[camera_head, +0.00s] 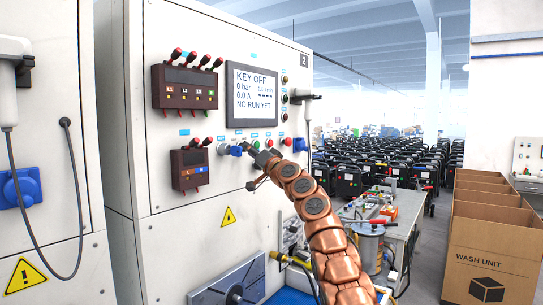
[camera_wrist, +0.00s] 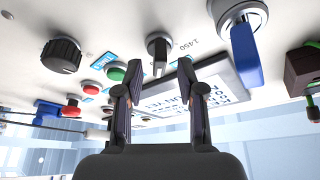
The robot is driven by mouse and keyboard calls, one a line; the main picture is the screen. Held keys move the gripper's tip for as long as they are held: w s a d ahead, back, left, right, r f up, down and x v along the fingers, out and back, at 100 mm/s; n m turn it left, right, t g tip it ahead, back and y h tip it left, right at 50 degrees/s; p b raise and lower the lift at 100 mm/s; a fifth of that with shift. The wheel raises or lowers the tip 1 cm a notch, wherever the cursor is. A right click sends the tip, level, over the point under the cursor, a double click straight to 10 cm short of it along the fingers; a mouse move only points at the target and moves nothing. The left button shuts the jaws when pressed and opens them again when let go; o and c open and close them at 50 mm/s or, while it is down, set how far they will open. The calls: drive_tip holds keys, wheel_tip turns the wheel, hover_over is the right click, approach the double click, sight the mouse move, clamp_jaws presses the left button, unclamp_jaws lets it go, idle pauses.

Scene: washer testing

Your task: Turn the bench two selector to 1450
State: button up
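The bench two panel (camera_head: 270,195), marked 2, fills the middle of the head view. My gripper (camera_head: 258,155) is close to its lower row of controls, right of a blue knob (camera_head: 236,150). In the wrist view my gripper (camera_wrist: 157,80) is open, with one finger on each side of the dark selector (camera_wrist: 158,48). The fingers look apart from it. The printed label 1450 (camera_wrist: 186,46) is beside the selector. I cannot tell which mark the selector points to. In the head view my gripper hides most of it.
A screen (camera_head: 251,95) reads KEY OFF, 0 bar, 0.0 A, NO RUN YET. In the wrist view a blue handle (camera_wrist: 245,55), a black round knob (camera_wrist: 62,55), a green button (camera_wrist: 117,71) and a red button (camera_wrist: 93,89) flank the selector. Cardboard boxes (camera_head: 490,245) stand right.

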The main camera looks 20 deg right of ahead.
drive_tip(key=s+d, duration=0.2)
drive_tip(key=s, duration=0.8)
drive_tip(key=shift+s+d, duration=0.3)
drive_tip(key=shift+d, duration=0.05)
idle(0.6)
drive_tip(key=shift+f, duration=0.1)
idle(0.4)
